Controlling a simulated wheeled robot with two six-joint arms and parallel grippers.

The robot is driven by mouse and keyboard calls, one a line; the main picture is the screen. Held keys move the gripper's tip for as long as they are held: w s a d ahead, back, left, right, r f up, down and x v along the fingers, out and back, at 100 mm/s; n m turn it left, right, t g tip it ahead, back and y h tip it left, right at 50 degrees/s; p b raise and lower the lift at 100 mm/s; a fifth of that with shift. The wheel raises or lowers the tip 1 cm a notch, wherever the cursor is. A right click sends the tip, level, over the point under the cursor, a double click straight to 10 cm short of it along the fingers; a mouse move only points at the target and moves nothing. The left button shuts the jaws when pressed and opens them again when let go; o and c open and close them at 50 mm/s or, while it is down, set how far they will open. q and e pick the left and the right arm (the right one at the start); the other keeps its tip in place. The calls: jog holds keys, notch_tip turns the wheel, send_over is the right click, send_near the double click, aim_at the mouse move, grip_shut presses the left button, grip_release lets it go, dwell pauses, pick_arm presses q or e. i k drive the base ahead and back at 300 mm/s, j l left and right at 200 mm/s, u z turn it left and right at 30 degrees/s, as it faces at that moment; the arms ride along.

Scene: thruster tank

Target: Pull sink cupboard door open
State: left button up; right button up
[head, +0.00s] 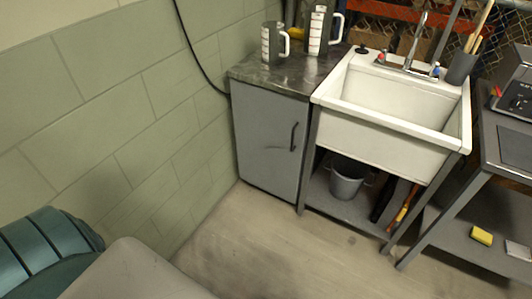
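The sink cupboard door (262,145) is a flat grey panel under a dark countertop, left of the white sink (385,125). It looks shut. A dark vertical bar handle (293,137) sits near its right edge, in the upper half. Neither of my grippers shows in the head view, so nothing of mine is seen at the handle.
Two measuring jugs (273,43) (318,30) stand on the countertop (280,73). A grey bucket (347,178) is on the shelf under the sink. A grey bench (490,195) stands at right. A teal rounded object (45,250) is at lower left. Floor (285,240) before the door is clear.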

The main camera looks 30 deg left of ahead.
aim_at(270, 125)
jog(key=i+l, duration=0.1)
jog(key=i, duration=0.5)
jog(key=i+l+u, duration=0.15)
jog(key=i, duration=0.45)
